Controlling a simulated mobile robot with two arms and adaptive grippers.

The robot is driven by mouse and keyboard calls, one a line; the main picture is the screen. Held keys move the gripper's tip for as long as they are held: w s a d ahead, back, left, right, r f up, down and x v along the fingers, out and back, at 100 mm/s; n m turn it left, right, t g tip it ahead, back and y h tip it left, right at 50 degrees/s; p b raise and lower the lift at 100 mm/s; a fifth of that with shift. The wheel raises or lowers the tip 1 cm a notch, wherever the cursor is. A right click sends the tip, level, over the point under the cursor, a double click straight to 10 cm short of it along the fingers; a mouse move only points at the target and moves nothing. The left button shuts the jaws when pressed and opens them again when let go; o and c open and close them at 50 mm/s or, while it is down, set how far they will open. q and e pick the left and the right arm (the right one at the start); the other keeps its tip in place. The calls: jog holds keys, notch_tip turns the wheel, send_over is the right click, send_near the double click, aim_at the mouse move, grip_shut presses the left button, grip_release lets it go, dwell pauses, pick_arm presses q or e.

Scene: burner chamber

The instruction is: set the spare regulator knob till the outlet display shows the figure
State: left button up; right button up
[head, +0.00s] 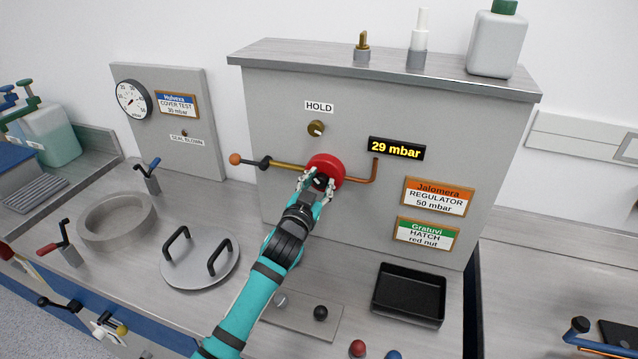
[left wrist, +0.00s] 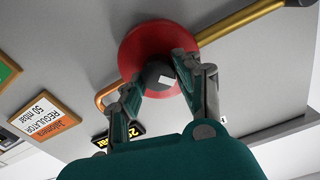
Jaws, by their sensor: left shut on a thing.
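A red round regulator (head: 325,166) sits on the pipe at the front of the grey cabinet, with a dark knob at its centre. My left gripper (head: 321,184) is shut on this knob. The left wrist view shows its fingers on both sides of the dark knob (left wrist: 158,75), which has a pale mark, in front of the red disc (left wrist: 140,50). The outlet display (head: 397,149) reads 29 mbar. An orange-topped card (head: 438,197) reads "Jalomera REGULATOR 50 mbar". My right gripper is not in view.
A brass HOLD knob (head: 316,128) is above the regulator. A green-topped card (head: 427,234) reads "Gratuvi HATCH red nut". A lid with two handles (head: 199,262), a ring opening (head: 115,216) and a black tray (head: 409,294) are on the bench. A gauge (head: 133,98) is at left.

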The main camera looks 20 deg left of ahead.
pick_arm(q)
jog(key=o, duration=1.1)
jog(key=shift+o, duration=0.2)
jog(key=s, duration=1.2)
jog(key=shift+a, duration=0.2)
